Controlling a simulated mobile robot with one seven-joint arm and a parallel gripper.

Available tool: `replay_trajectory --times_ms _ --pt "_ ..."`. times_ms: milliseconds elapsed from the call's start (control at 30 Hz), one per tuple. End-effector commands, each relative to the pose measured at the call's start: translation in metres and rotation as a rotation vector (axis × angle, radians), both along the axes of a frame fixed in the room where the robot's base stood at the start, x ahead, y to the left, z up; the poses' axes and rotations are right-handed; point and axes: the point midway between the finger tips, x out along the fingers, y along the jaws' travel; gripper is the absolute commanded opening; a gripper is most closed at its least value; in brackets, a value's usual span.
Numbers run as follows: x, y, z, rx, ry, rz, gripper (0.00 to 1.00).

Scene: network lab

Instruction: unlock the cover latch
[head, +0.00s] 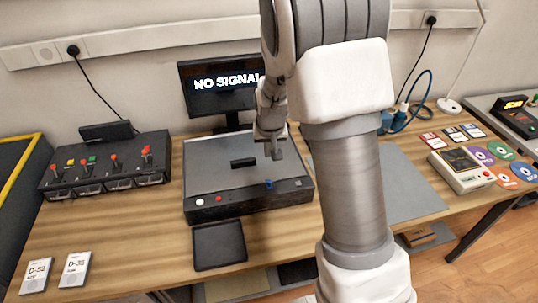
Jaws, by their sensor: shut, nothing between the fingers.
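A flat box-shaped device (215,170) with a grey cover and dark front sits on the wooden table in the middle of the head view. A black handle-like bar (243,162) lies on its cover, which looks closed. Its front edge carries a white button (200,202), a red button (219,198) and a small blue part (269,184), possibly the cover latch; I cannot tell for sure. My gripper (275,154) is shut and empty, pointing down over the right rear part of the cover. I cannot tell its exact height. My arm hides the area right of the device.
A black tray (219,246) lies in front of the device. A switch panel with red levers (115,163) stands at left, near two white labelled cards (75,270). A monitor (222,88) reading "NO SIGNAL" stands behind. A grey mat (405,185), discs and a white unit (461,170) lie right.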

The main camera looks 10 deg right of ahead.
Motion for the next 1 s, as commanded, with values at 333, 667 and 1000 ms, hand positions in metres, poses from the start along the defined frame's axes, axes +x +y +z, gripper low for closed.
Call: replay_trajectory --times_ms 333,667,1000 --pt "0.021 -0.003 -0.062 0.001 0.004 -0.001 0.00" --pt "-0.004 0.001 -0.077 0.001 0.001 0.000 0.00" --pt "-0.013 0.003 -0.079 0.001 0.000 -0.001 0.00"
